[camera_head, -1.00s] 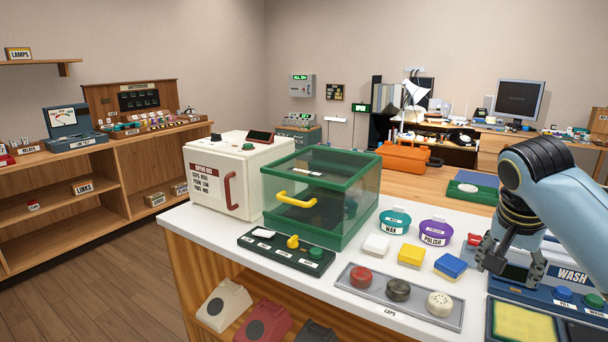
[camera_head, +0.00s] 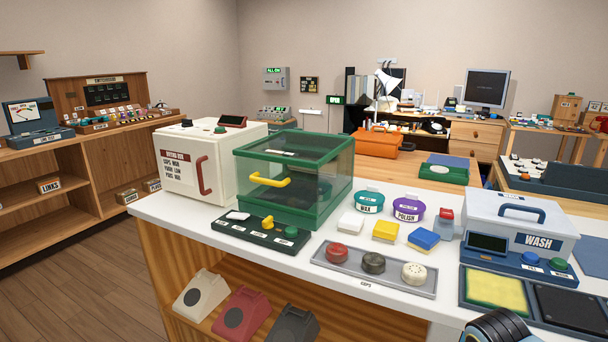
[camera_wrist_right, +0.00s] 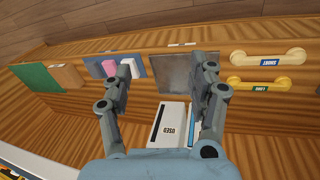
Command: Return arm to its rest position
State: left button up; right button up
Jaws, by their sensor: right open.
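My right arm shows only as a dark joint (camera_head: 497,326) at the bottom right edge of the head view; its gripper is outside that view. In the right wrist view my right gripper (camera_wrist_right: 168,70) is open, its two grey fingers spread apart with nothing held between them. It is over a wooden surface, with a grey square plate (camera_wrist_right: 184,72) behind the fingers and a white box marked USED (camera_wrist_right: 168,127) between them. My left gripper is in neither view.
The white counter holds a green glass case (camera_head: 293,180), a cap tray (camera_head: 375,268), polish tubs and the WASH unit (camera_head: 520,225). Phones (camera_head: 243,312) sit on the shelf below. In the wrist view, cream (camera_wrist_right: 268,59) and yellow (camera_wrist_right: 262,86) handsets lie at the right.

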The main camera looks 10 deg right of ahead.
jog(key=s+a+f+n+b, duration=0.1)
jog(key=s+a+f+n, duration=0.1)
jog(key=s+f, duration=0.7)
jog(key=s+a+f+n+t+y+b, duration=0.1)
jog(key=s+a+f+n, duration=0.2)
jog(key=s+f, duration=0.5)
jog(key=s+a+f+n+t+b, duration=0.1)
jog(key=s+a+f+n, duration=0.1)
jog(key=s+f+n, duration=0.3)
jog(key=shift+s+a+f, duration=0.15)
jog(key=shift+s+f, duration=2.15)
jog(key=shift+s, duration=1.2)
